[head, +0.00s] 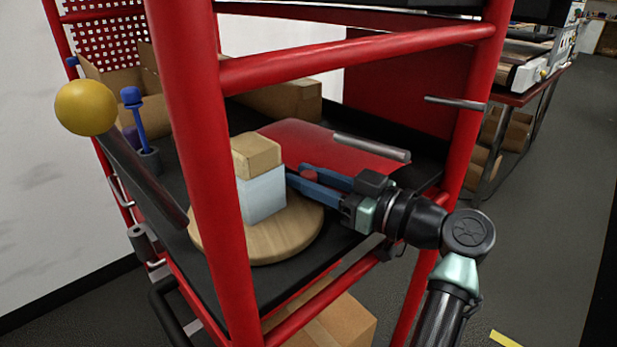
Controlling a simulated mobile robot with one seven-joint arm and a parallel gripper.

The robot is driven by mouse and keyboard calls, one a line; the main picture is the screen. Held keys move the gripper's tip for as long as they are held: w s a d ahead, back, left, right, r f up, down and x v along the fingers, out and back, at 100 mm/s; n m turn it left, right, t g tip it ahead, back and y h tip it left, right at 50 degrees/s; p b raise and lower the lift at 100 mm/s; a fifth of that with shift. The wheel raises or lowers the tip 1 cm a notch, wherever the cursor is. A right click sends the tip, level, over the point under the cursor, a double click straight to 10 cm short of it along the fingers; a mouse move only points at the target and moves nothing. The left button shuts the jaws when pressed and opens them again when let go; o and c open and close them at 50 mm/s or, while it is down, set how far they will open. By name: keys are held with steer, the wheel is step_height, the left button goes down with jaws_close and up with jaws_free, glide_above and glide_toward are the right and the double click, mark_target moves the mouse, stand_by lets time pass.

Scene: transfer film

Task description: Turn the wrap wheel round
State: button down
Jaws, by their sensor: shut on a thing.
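The wrap wheel (285,240) is a round, light wooden disc lying flat on the black shelf of a red-framed rack. My gripper (298,174) reaches in from the right, low over the wheel's right side. Its blue fingers are shut on a small dark-red knob (309,175) beside the pale block. Whether the knob is fixed to the wheel cannot be seen. A red rack post hides part of the wheel's left side.
The red rack post (205,150) and upper rail (360,55) stand in front of the shelf. A grey rod (372,148) lies above a red panel behind my gripper. A yellow ball (86,108) on a dark bar sticks out left. Open cartons stand behind.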

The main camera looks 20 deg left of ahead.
steer(key=c, duration=0.6)
jaws_free()
steer(key=shift+w, duration=0.1)
steer(key=v, duration=1.3)
steer(key=shift+p, duration=0.45)
